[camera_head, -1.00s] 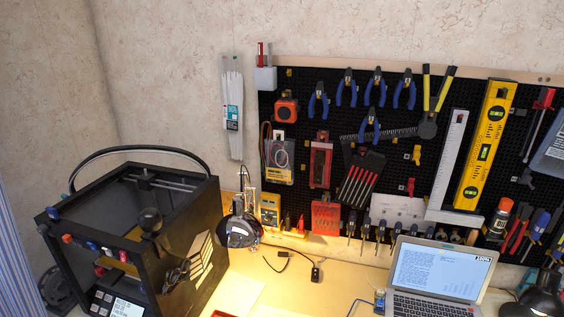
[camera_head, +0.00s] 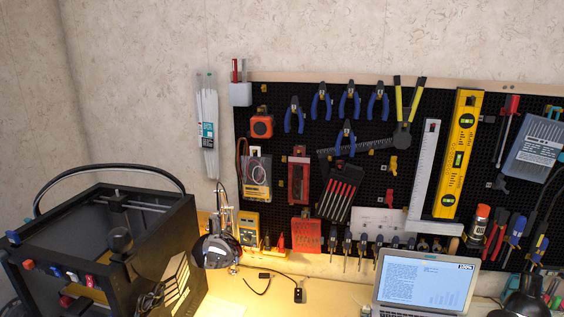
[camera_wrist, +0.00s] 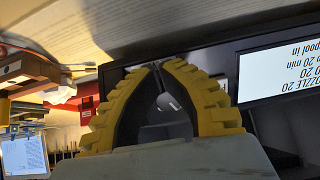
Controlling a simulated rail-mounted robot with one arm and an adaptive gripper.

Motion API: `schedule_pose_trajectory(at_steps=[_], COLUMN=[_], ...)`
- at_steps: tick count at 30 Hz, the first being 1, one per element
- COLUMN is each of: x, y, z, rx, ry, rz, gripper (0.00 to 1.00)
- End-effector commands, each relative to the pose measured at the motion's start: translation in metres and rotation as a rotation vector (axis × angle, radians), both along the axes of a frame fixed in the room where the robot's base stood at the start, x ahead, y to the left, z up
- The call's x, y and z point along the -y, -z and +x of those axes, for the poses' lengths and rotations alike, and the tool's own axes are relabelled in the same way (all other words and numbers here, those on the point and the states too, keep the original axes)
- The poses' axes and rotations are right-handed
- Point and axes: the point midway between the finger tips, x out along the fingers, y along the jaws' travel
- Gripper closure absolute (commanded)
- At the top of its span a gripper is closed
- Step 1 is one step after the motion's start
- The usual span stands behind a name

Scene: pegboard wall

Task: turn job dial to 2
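A black box-shaped machine like a 3D printer (camera_head: 172,238) stands at the lower left of the head view. Its front top edge carries several small coloured knobs or switches, including a blue one (camera_head: 55,270) and a red one (camera_head: 90,282). I cannot tell which is the job dial, and no dial number is readable. In the wrist view my gripper (camera_wrist: 157,66) has two yellow ribbed fingers arched together, tips meeting or nearly so. A grey rounded shape (camera_wrist: 168,101) shows in the arch between them; I see no grip on it. My gripper is not visible in the head view.
A white screen with text (camera_wrist: 280,72) sits right of my fingers in the wrist view. A desk lamp (camera_head: 212,250) stands beside the printer. An open laptop (camera_head: 424,283) is on the desk. A black pegboard with tools (camera_head: 270,100) covers the wall behind.

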Motion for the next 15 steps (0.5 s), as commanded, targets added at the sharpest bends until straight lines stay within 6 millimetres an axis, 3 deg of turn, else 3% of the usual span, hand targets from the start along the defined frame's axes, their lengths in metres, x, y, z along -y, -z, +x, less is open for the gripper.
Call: schedule_pose_trajectory(at_steps=[15], x=[0.0008], y=[-0.0033], z=[0.0041], rx=[0.001], ry=[0.001], rz=[0.000], gripper=[1.00])
